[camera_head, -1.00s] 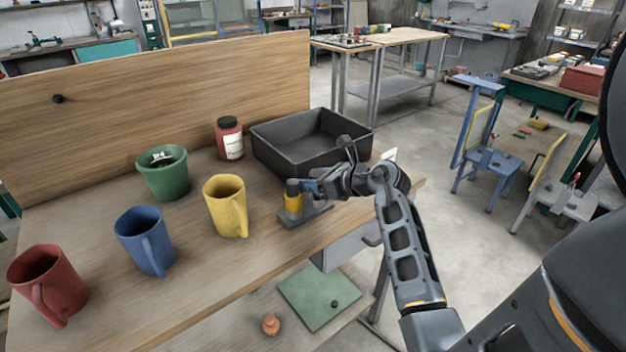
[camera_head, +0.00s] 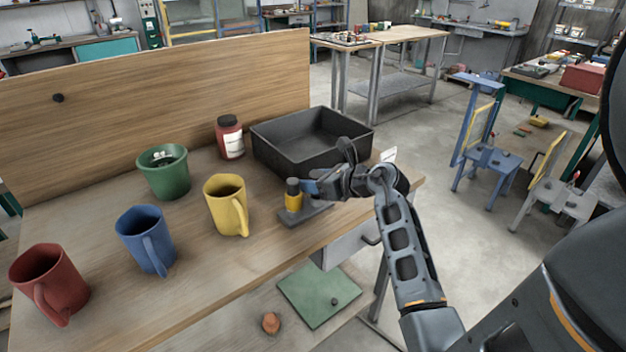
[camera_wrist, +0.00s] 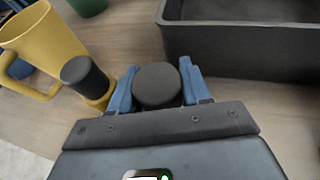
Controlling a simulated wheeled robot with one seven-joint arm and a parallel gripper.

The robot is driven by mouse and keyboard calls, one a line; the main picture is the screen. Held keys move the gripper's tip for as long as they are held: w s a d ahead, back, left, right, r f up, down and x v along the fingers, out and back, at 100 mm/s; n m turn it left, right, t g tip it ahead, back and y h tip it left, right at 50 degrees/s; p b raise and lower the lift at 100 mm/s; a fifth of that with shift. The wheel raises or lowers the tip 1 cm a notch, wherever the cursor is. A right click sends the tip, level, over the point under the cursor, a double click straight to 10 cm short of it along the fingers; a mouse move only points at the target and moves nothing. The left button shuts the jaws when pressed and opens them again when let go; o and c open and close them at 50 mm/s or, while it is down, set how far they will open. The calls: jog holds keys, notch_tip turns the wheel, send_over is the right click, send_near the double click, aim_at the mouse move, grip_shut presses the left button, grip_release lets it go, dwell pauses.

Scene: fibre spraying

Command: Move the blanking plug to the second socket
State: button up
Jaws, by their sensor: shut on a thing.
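My gripper (camera_wrist: 157,88) is shut on a round black-topped piece (camera_wrist: 157,84), which I take to be the blanking plug. It sits between the two blue fingers in the wrist view. In the head view my gripper (camera_head: 311,188) is low over a small grey base (camera_head: 308,215), and the held piece is not clearly seen there. A yellow cylinder with a black top (camera_head: 294,198) stands upright on the base, just left of the fingers. It also shows in the wrist view (camera_wrist: 84,76). The socket openings are hidden, so I cannot tell whether the plug is seated.
A yellow mug (camera_head: 226,207) stands close left of the base. A large black tray (camera_head: 290,152) lies behind my gripper. Blue (camera_head: 143,238) and red (camera_head: 46,283) mugs, a green pot (camera_head: 164,180) and a red jar (camera_head: 229,140) stand further left. The bench front edge is near.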

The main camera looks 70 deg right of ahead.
jog(key=shift+f+b, duration=0.5)
jog(key=shift+f, duration=0.85)
jog(key=o, duration=1.2)
jog(key=shift+c, duration=0.2)
jog(key=v, duration=0.8)
jog(key=shift+d+b, duration=0.1)
jog(key=shift+b, duration=0.3)
